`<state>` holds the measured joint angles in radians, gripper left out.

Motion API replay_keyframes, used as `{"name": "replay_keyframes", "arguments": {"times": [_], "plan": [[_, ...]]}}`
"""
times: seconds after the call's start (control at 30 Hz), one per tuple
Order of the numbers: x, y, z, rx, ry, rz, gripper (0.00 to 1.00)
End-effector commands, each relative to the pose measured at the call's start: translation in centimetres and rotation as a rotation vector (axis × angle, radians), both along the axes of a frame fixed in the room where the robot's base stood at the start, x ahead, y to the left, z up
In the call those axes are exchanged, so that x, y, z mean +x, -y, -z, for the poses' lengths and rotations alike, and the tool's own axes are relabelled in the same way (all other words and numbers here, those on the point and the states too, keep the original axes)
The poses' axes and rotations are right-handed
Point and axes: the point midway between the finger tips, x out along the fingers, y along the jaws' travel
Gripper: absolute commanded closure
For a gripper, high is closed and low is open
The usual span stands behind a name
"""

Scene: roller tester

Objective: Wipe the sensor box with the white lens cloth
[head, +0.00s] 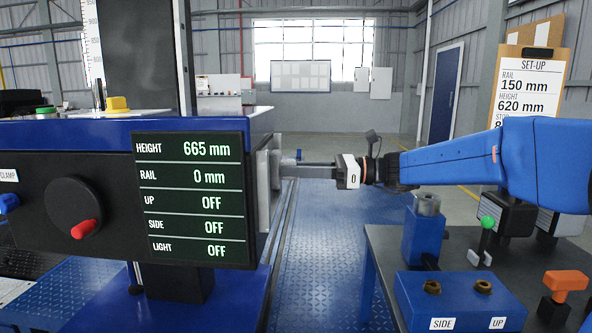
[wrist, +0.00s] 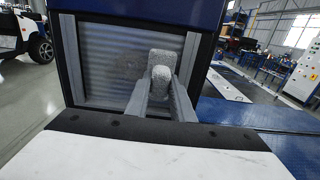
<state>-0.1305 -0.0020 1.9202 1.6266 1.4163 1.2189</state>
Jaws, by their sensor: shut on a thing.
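My gripper (wrist: 163,95) is shut on a pale grey, speckled, crumpled piece (wrist: 165,70), which looks like the lens cloth. It is held in front of a grey ribbed panel in a dark frame, which looks like the face of the sensor box (wrist: 105,62). I cannot tell whether cloth and panel touch. In the head view my gripper (head: 292,170) reaches in from the right, level, up to the right end of the blue and black box (head: 190,125). The cloth cannot be made out clearly there, and the panel faces away from that view.
The box's display (head: 195,198) reads height 665 mm, rail 0 mm, and up, side and light off. A set-up sheet (head: 530,90) shows rail 150 mm and height 620 mm. A bench (head: 455,240) with a blue SIDE/UP block (head: 460,305) stands at the right. Blue floor lies between.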

Motion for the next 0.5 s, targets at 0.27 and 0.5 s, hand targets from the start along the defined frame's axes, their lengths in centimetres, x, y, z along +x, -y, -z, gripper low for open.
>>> {"name": "replay_keyframes", "arguments": {"times": [0.27,0.5], "plan": [[-1.8,0.0,0.0,0.0,0.001,0.0,0.97],[-3.4,0.1,0.0,0.0,0.001,0.0,0.97]]}}
